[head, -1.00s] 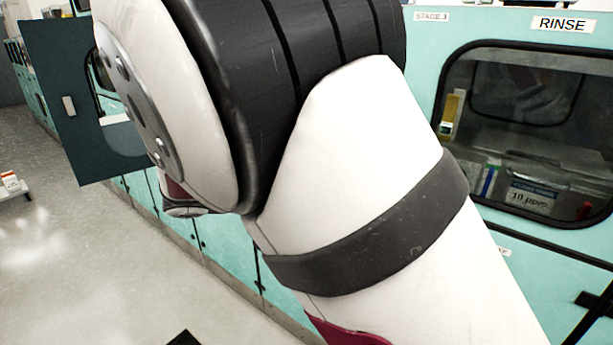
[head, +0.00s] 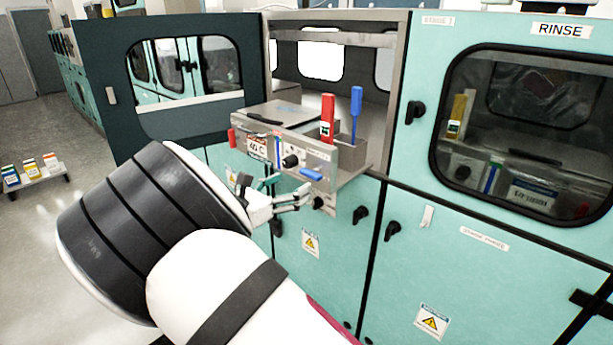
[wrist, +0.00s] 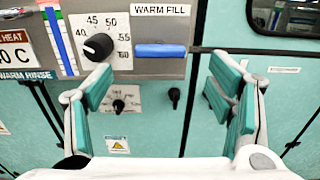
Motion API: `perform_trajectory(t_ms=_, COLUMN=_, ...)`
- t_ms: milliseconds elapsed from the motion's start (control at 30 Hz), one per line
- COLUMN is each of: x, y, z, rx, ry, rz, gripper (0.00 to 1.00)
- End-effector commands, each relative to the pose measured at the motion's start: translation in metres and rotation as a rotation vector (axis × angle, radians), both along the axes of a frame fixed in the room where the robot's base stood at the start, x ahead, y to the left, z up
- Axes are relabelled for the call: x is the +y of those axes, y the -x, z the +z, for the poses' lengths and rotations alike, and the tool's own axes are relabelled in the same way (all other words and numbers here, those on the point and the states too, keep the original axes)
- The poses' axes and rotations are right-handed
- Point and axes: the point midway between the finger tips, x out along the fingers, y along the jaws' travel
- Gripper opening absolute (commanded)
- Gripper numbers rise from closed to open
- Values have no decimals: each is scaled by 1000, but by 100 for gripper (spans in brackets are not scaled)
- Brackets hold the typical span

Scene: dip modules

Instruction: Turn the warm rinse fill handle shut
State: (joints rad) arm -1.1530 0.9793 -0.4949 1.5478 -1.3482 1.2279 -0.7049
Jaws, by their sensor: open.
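The warm fill handle (wrist: 160,50) is a blue bar under a "WARM FILL" label. It lies horizontally on the front panel of the grey rinse unit (wrist: 215,15), which sticks out of an open cabinet bay. In the head view the blue handle (head: 311,174) is at the unit's right front. My gripper (wrist: 162,80) is open and empty, with its teal-padded fingers apart to either side of and below the handle in the wrist view. No contact with the handle shows. In the head view my gripper (head: 288,200) is just below and in front of the panel.
A black temperature knob (wrist: 97,47) sits left of the handle. The dark cabinet door (head: 105,110) is open at left. The closed RINSE window (head: 520,75) is at right.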

Motion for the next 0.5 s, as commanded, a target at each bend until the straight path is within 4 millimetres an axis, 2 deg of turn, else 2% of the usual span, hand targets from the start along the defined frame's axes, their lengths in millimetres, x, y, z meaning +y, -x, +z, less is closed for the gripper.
perform_trajectory(t_ms=233, x=-27, y=-34, z=0, rx=0, ry=0, rz=-2, gripper=75)
perform_trajectory(t_ms=500, x=-39, y=-50, z=0, rx=1, ry=-2, rz=0, gripper=75)
